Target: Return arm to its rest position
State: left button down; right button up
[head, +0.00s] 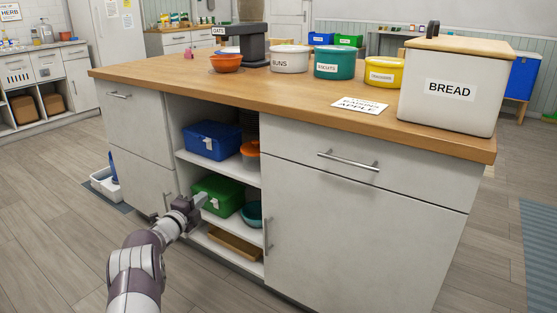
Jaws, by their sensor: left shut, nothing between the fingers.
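My left gripper (201,199) is shut and empty. It is at the end of my left arm, which comes in from the bottom left. In the picture it is in front of the open shelves of the kitchen island (360,220), overlapping the left side of a green box (222,194) on the middle shelf. I cannot tell whether it touches the box. My right gripper is not in view.
The island's wooden top (165,72) holds a bread bin (450,90), labelled tubs (334,62) and an orange bowl (226,62). A blue box (212,140) is on the upper shelf. Wood floor (60,240) is clear at left.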

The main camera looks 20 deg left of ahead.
pick_arm(q)
jog(key=s+a+f+n+g+y, duration=0.3)
jog(key=a+f+n+y, duration=0.1)
jog(key=f+n, duration=0.35)
jog(key=s+d+f+n+g+y, duration=0.1)
jog(key=s+d+f+n+g, duration=0.3)
jog(key=s+f+n+g, duration=0.3)
jog(key=s+d+r+n+g+h+p, duration=0.25)
jog(key=s+d+r+g, duration=0.2)
jog(key=s+d, duration=0.95)
jog(key=s+d+r+n+g+h+p, duration=0.1)
jog(key=s+d+r+n+g, duration=0.35)
jog(key=s+d, duration=0.9)
jog(key=s+d+r+m+t+p, duration=0.1)
jog(key=s+r+m+t+p, duration=0.1)
jog(key=r+p, duration=3.7)
notch_tip(320, 180, up, 4)
jog(key=shift+s+f, duration=0.25)
jog(key=shift+s, duration=0.4)
